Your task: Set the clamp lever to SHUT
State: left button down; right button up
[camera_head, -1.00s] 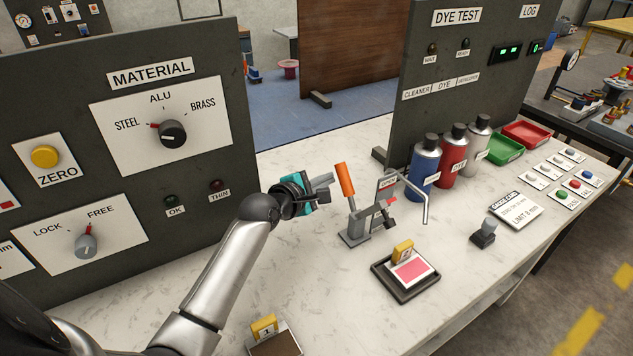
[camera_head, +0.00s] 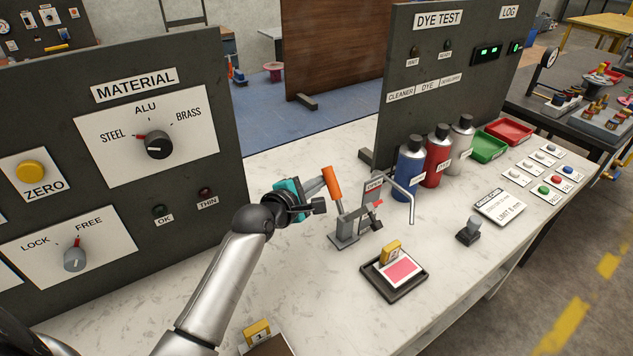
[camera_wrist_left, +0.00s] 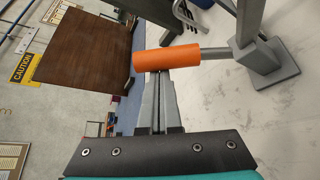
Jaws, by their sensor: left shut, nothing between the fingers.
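The clamp lever has an orange handle (camera_head: 331,182) that stands nearly upright on a grey clamp (camera_head: 343,238) on the white bench. In the left wrist view the orange handle (camera_wrist_left: 182,64) lies across the picture just beyond the fingertips. A small OPEN sign (camera_head: 373,187) stands behind the clamp; no SHUT sign can be made out. My left gripper (camera_head: 319,206) is shut and empty, its fingertips close beside the handle. In the left wrist view the shut fingers (camera_wrist_left: 158,80) reach the handle's near side; I cannot tell whether they touch. My right gripper is not in view.
A bent grey rod (camera_head: 405,190) and blue, red and grey bottles (camera_head: 438,155) stand right of the clamp. A black tray (camera_head: 394,275) with a pink card lies in front. The MATERIAL panel (camera_head: 120,150) rises at the left.

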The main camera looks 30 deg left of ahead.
aim_at(331, 178)
pick_arm(q)
jog(key=shift+s+d+r+p, duration=0.1)
jog(key=shift+d+r+p, duration=0.15)
jog(key=shift+p, duration=0.1)
jog(key=d+m+p, duration=0.1)
jog(key=s+d+r+m+t, duration=0.1)
jog(key=shift+s+r+m+t+y+p, duration=0.1)
jog(key=shift+r+m+t+y+p, duration=0.1)
jog(key=shift+m+t+y+p, duration=0.15)
jog(key=shift+s+d+r+m+t+b, duration=0.1)
jog(key=shift+s+d+m+t+b, duration=0.4)
jog(key=shift+d+m, duration=0.4)
jog(key=shift+s+d+r+m+t+b, duration=0.2)
jog(key=shift+s+d+m+t, duration=0.4)
jog(key=shift+m, duration=0.55)
jog(key=shift+s+d+r+m+t+b, duration=0.1)
jog(key=shift+s+d+m+t+b, duration=0.3)
jog(key=shift+d+m+t, duration=0.4)
jog(key=shift+d, duration=0.15)
jog(key=v, duration=1.5)
